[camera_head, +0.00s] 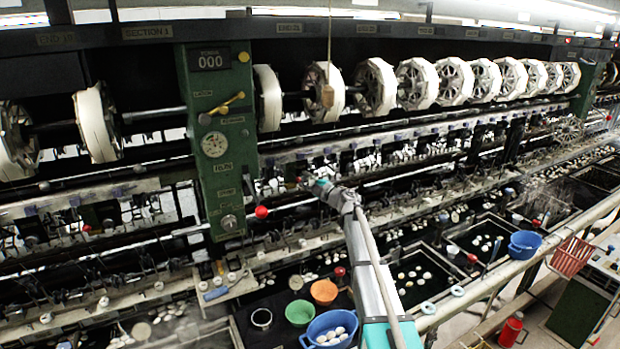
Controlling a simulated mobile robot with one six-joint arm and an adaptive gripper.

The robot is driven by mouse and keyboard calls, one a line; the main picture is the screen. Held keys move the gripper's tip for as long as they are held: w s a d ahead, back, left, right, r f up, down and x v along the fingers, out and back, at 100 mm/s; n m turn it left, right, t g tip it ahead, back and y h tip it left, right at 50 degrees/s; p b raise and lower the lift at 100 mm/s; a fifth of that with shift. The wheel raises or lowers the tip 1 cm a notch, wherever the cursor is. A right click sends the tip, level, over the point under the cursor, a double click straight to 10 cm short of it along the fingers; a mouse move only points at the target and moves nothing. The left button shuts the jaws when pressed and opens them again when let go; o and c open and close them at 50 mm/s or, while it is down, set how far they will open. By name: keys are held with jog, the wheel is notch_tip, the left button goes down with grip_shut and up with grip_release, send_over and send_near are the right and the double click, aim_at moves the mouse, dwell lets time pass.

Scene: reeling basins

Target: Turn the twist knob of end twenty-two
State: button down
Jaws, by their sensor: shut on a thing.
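My arm reaches up from the bottom centre to the reeling machine's front. My gripper (312,184) is at the row of small fittings right of the green column, below the long metal rail. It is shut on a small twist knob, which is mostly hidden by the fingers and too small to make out. The end labels (290,28) on the dark top beam are small, and I cannot read for certain which one belongs to this knob.
The green column (217,150) has a gauge, a yellow lever and a red-balled lever (261,212) left of my gripper. White reels (375,87) line the top. Below are basins with cocoons, a blue bowl (318,330), a green bowl (299,313) and an orange bowl (324,291).

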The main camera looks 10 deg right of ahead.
jog(key=shift+w+d, duration=0.2)
dwell(0.3)
jog(key=shift+c, duration=1.4)
grip_release()
jog(key=shift+d, duration=0.1)
jog(key=shift+s, duration=0.1)
